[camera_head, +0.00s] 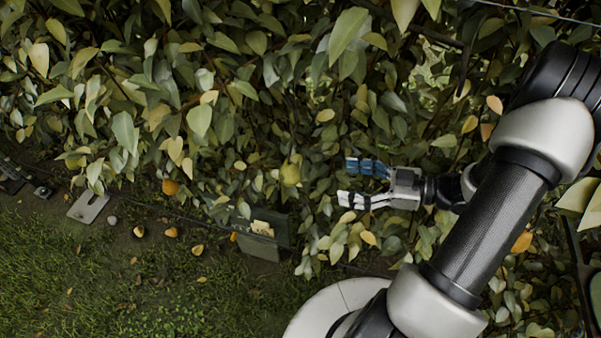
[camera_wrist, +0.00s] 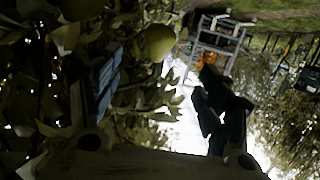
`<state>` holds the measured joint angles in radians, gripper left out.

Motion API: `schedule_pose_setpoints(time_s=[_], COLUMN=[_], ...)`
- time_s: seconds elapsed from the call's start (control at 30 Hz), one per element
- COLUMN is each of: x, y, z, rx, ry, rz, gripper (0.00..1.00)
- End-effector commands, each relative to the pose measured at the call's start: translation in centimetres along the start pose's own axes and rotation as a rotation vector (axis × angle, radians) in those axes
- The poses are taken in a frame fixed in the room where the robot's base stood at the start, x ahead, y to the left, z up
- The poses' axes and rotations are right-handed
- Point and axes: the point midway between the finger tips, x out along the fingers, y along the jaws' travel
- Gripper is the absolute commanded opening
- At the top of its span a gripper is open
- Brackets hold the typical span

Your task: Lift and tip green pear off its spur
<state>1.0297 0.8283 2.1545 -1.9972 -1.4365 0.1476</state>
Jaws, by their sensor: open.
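A round yellow-green pear (camera_head: 290,174) hangs among the leaves left of my gripper in the head view. In the wrist view a round greenish shape (camera_wrist: 160,43), likely this pear, hangs at upper middle, beyond the fingertips. Its spur cannot be made out. My gripper (camera_head: 343,182) points left toward the pear, with its blue and white fingers spread and nothing between them. A gap separates the fingertips from the pear. In the wrist view the gripper (camera_wrist: 158,70) shows a blue-marked finger on the left and a dark finger on the right.
Dense foliage fills the upper head view and surrounds the gripper. An orange fruit (camera_head: 170,187) hangs further left. A grey-green box-like object (camera_head: 262,246) stands below the pear. Grass at lower left is open. A rack with orange contents (camera_wrist: 222,42) shows in the wrist view.

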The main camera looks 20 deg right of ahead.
Motion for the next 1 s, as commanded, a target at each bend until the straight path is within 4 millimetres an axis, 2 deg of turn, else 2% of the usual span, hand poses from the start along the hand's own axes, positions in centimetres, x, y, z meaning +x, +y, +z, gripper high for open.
schedule_pose_setpoints(time_s=[0.6,0.8,1.0], x=[12.2,14.8,15.7], y=[-0.1,-0.1,0.0], z=[0.2,0.2,0.1], rx=[0.000,-0.001,0.000], ry=[-0.002,-0.002,-0.002], rz=[-0.005,-0.003,0.000], gripper=[0.71,0.71,0.71])
